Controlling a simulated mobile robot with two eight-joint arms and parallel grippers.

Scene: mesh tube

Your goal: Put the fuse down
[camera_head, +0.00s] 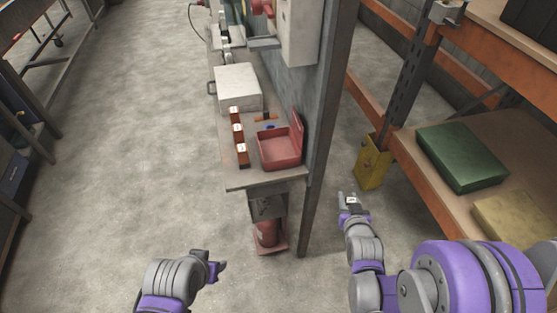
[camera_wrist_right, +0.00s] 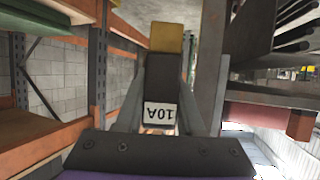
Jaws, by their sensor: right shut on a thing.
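My right gripper (camera_head: 350,203) is shut on the fuse, a dark block with a white label reading "10A" (camera_wrist_right: 160,112). In the right wrist view the fuse sits between the two grey fingers (camera_wrist_right: 164,100). In the head view the fuse (camera_head: 352,199) is a small dark and white piece at the fingertips, held in the air right of the post. My left gripper (camera_head: 219,268) is at the lower middle, low in front of the bench; its finger opening is not clear.
The narrow bench (camera_head: 236,174) holds an open red box (camera_head: 280,150), several orange-brown pieces with white labels (camera_head: 239,134) and a pale grey box (camera_head: 238,87). A grey post (camera_head: 325,130) stands between bench and right gripper. Orange shelving with a green box (camera_head: 462,155) and a yellow bin (camera_head: 371,163) is right.

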